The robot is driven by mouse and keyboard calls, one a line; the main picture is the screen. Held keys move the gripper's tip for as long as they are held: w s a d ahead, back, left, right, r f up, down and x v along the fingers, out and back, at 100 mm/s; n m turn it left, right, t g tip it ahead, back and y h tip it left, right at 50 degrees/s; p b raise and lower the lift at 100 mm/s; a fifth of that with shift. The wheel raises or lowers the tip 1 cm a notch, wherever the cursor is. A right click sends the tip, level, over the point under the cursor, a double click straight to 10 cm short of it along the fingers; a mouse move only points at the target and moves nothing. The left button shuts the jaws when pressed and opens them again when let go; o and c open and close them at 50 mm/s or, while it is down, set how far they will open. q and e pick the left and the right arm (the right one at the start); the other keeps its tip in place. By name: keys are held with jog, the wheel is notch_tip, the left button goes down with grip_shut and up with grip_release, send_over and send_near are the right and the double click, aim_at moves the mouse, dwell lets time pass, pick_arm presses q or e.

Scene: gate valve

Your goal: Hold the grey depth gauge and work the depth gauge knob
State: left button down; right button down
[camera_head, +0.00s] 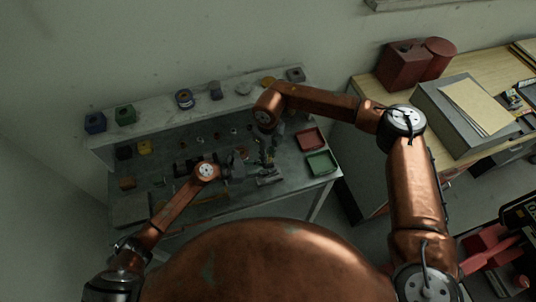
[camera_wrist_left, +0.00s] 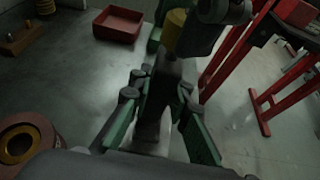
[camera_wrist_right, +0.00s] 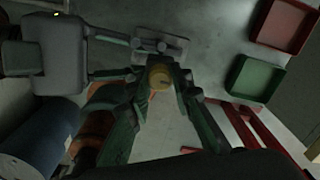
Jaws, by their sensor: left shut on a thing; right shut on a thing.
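The grey depth gauge (camera_wrist_left: 152,105) stands between the green fingers of my left gripper (camera_wrist_left: 165,88), which is shut on it. In the right wrist view the gauge's pale base (camera_wrist_right: 172,46) shows beyond the fingers. The yellow depth gauge knob (camera_wrist_right: 158,77) sits between the fingertips of my right gripper (camera_wrist_right: 160,82), which is shut on it. The knob also shows at the top of the left wrist view (camera_wrist_left: 174,34). In the head view both grippers meet over the bench, and the gauge and knob are too small and dark to make out.
A red tray (camera_head: 310,139) and a green tray (camera_head: 322,163) lie on the bench's right side. A shelf (camera_head: 150,127) behind carries several small parts. In the left wrist view a brown ring-shaped part (camera_wrist_left: 22,146) is close at lower left and a red frame (camera_wrist_left: 262,60) stands right.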

jog(key=c, duration=1.7)
grip_release()
notch_tip(320, 180, up, 12)
jog(key=shift+r, duration=0.1)
pick_arm(q)
jog(key=c, duration=1.7)
grip_release()
jog(key=shift+c, duration=0.2)
